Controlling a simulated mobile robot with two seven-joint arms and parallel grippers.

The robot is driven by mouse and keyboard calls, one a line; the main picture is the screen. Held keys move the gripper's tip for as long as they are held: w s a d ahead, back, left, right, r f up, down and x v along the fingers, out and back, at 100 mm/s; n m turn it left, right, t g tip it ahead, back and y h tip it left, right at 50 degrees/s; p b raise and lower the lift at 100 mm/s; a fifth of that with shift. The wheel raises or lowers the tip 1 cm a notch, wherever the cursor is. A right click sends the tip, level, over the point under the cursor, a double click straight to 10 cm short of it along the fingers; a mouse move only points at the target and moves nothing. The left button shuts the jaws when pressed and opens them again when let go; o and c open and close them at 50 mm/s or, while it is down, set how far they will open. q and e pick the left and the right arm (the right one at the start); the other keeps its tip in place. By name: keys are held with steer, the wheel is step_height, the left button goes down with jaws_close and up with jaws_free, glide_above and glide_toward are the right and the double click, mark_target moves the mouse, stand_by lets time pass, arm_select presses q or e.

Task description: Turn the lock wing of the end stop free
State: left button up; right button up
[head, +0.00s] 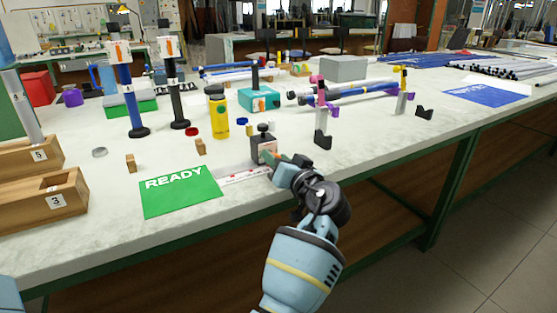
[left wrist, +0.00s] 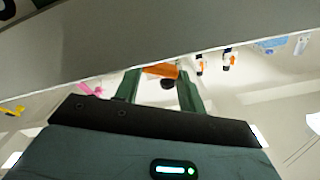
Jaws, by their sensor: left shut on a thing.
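The end stop (head: 263,144) is a dark grey block with a black knob on top, standing at the end of a scale strip (head: 243,177) on the bench. My left gripper (head: 272,159) reaches to its near side and hides part of it. In the left wrist view, the green fingers (left wrist: 160,82) are shut on an orange piece, which looks like the lock wing (left wrist: 160,71). A dark round part shows just behind the wing. How far the wing is turned cannot be told. My right gripper is not in view.
A green READY mat (head: 180,190) lies left of the strip. A yellow bottle (head: 218,115) and a teal box (head: 259,99) stand behind the stop. The bench front edge is close to my arm.

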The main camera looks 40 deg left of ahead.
arm_select(q)
steer(key=n+b, duration=0.4)
steer(key=b, duration=0.1)
steer(key=shift+f+b, duration=0.3)
steer(key=shift+r+n+b, duration=0.2)
steer(key=shift+n+b, duration=0.45)
steer(key=shift+n, duration=0.15)
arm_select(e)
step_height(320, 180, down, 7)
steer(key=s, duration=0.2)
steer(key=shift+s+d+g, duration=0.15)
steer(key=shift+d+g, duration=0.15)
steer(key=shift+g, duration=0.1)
arm_select(q)
steer(key=shift+r, duration=0.1)
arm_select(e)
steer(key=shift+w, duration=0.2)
arm_select(q)
steer(key=o, duration=1)
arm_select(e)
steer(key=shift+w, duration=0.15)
arm_select(q)
steer(key=shift+s+d, duration=0.1)
